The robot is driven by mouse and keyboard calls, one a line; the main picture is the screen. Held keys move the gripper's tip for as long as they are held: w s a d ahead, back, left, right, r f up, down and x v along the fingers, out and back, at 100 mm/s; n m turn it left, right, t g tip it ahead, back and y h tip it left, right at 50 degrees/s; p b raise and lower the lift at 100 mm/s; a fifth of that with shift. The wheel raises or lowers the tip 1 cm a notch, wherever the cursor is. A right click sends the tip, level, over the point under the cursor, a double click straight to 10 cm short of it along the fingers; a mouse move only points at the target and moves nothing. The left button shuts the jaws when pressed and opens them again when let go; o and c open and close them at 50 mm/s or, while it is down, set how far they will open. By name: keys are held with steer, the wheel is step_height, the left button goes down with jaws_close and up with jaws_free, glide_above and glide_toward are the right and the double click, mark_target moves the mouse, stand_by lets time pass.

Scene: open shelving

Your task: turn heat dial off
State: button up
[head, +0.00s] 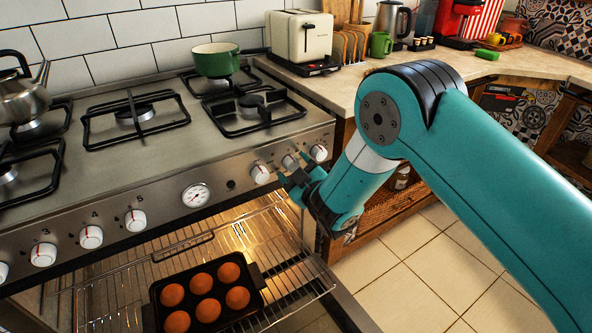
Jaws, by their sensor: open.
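The stove's front panel (165,205) carries a row of white dials with red marks. Three dials sit at its right end: a left one (260,174), a middle one (290,162) and a right one (319,153). More dials sit to the left of the round gauge (196,195), among them one at the panel's middle (135,220). My gripper (293,177) is open at the panel's right end, close in front of the middle dial. Its fingers partly cover that dial's lower edge. I cannot tell whether they touch it.
Below the panel the oven is open, with a dark tin of several brown muffins (207,292) on a wire rack (285,268). A green pot (216,60) and a metal kettle (22,98) stand on the hob. A toaster (298,37) stands on the counter (350,75).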

mark_target(294, 170)
steer(key=b, duration=0.2)
steer(key=s+f+b, duration=0.1)
steer(key=shift+s+d+b, duration=0.15)
steer(key=shift+d+b, duration=0.2)
steer(key=b+v, duration=0.2)
steer(key=b, duration=0.2)
steer(key=shift+s+d+b, duration=0.15)
steer(key=shift+s+b, duration=0.1)
steer(key=shift+b, duration=0.1)
steer(key=b+v, duration=1.3)
steer(key=b, duration=0.1)
steer(key=shift+d+r, duration=0.2)
steer(key=shift+r, duration=0.2)
steer(key=shift+s, duration=0.1)
